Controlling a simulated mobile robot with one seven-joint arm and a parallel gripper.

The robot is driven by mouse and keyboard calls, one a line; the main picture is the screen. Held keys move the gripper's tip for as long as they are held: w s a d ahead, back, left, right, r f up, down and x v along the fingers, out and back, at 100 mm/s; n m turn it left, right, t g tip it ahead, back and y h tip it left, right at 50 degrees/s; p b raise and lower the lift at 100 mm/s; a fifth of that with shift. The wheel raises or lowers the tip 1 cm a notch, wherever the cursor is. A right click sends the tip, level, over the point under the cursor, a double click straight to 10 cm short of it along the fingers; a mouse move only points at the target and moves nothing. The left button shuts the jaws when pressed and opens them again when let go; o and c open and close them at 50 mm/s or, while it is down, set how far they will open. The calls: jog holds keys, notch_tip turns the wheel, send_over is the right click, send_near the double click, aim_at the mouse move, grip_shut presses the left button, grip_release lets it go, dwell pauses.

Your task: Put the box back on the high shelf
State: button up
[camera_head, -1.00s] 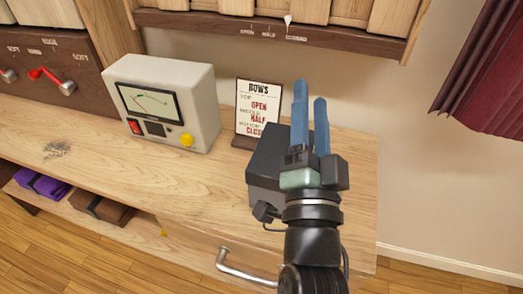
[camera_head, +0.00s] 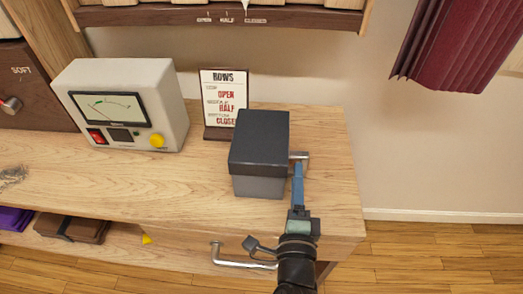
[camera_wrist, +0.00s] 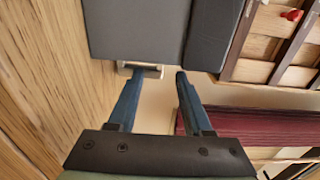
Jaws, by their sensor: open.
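A dark grey box (camera_head: 259,155) with a darker lid stands upright on the right part of the wooden bench (camera_head: 190,185). A small metal handle (camera_head: 299,155) sticks out from its right side. My gripper (camera_head: 298,167) is beside the box's right side, its blue fingers pointing at the handle. In the wrist view, the box (camera_wrist: 138,30) fills the top. My gripper (camera_wrist: 156,80) is open there, with its left fingertip close to the handle (camera_wrist: 140,68); I cannot tell whether they touch. No shelf above is clearly identifiable as the high shelf.
A white meter (camera_head: 122,105) and a "ROWS" sign (camera_head: 222,100) stand left of and behind the box. A dark ledge (camera_head: 215,17) marked open, half and closed runs overhead. A red curtain (camera_head: 455,45) hangs at right. A drawer handle (camera_head: 240,262) projects from the bench front.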

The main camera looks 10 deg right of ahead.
aim_at(296, 159)
jog(key=shift+p+x, duration=0.6)
jog(key=shift+x, duration=2.65)
jog(key=shift+a, duration=0.15)
grip_shut()
jog(key=shift+r, duration=0.1)
